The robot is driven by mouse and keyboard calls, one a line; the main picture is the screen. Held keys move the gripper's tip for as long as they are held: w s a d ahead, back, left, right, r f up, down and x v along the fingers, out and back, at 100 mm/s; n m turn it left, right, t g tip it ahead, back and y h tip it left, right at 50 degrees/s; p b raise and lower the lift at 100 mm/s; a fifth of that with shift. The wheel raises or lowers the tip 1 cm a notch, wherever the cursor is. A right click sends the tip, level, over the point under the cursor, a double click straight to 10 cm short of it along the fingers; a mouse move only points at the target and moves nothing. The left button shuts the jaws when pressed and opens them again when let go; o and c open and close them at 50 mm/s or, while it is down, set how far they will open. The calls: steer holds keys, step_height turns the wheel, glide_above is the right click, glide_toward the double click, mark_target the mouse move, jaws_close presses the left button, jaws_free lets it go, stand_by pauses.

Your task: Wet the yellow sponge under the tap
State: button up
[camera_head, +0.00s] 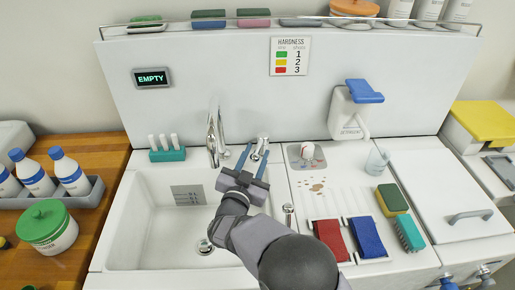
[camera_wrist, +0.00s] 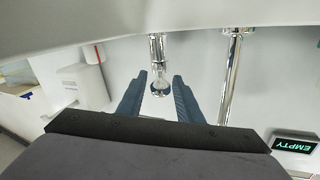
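A sponge with a dark green face and a yellow side (camera_head: 391,199) lies at the right of the draining board, well away from my gripper. The chrome tap spout (camera_head: 212,140) rises behind the sink (camera_head: 140,240); its tube also shows in the wrist view (camera_wrist: 231,75). A chrome tap handle (camera_head: 262,143) stands to the right of the spout. My gripper (camera_head: 257,151) is open and empty, pointing at this handle. In the wrist view the handle (camera_wrist: 158,80) appears between the open fingers; I cannot tell whether they touch it. No water is visible.
A red pad (camera_head: 331,240), a blue pad (camera_head: 367,237) and a teal brush (camera_head: 409,233) lie near the sponge. A clear cup (camera_head: 377,161) and a detergent dispenser (camera_head: 348,112) stand behind. The display (camera_head: 151,78) reads EMPTY. The sink basin looks empty.

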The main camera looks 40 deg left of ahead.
steer(key=shift+x, duration=1.1)
steer(key=shift+c, duration=0.6)
jaws_close()
steer(key=shift+w+d+r+n+g+y+b, duration=0.1)
steer(key=shift+w+d+n+g+y+b, duration=0.2)
steer(key=shift+n+g+y+b, duration=0.4)
steer(key=shift+w+d+n+g+y+b, duration=0.1)
steer(key=shift+d+n+g+y+b, duration=0.3)
steer(key=shift+n+y+b, duration=0.45)
steer(key=shift+a+m, duration=0.1)
steer(key=shift+m, duration=0.15)
steer(key=shift+o, duration=0.6)
jaws_free()
